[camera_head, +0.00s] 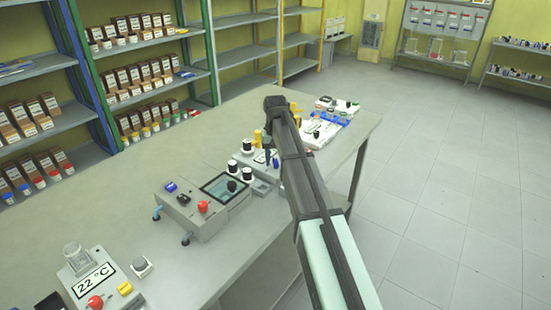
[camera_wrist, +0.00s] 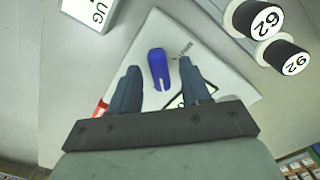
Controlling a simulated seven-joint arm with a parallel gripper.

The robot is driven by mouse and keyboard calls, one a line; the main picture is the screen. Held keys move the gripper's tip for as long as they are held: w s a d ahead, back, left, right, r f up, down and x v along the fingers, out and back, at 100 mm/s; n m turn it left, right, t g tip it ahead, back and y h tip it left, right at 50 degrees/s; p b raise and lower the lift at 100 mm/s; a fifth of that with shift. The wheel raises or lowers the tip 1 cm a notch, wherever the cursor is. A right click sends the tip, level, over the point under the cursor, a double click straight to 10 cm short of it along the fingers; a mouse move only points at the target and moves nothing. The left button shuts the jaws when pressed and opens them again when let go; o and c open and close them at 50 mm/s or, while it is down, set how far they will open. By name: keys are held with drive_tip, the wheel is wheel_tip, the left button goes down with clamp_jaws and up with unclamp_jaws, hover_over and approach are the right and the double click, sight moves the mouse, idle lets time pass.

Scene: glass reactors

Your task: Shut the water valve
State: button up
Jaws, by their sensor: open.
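A blue lever handle (camera_wrist: 158,68) lies on a white panel (camera_wrist: 225,78) in the wrist view; it looks like the water valve, though its label is too small to read. My gripper (camera_wrist: 159,67) is open, with one dark finger on each side of the handle in the picture. I cannot tell how far above the handle the fingertips are, or whether they touch it. A red part (camera_wrist: 101,108) shows beside the left finger. In the head view my gripper (camera_head: 271,158) points down over the bench, and my arm hides part of the equipment there.
A white block marked "UG" (camera_wrist: 92,12) is at upper left. On the bench (camera_head: 222,130), a grey control box (camera_head: 190,218) and a temperature unit (camera_head: 92,285) stand nearer the camera.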

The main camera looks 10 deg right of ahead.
drive_tip(key=shift+c, duration=0.4)
clamp_jaws()
drive_tip(key=shift+n, duration=0.4)
drive_tip(key=n, duration=1.3)
drive_tip(key=shift+n, duration=2)
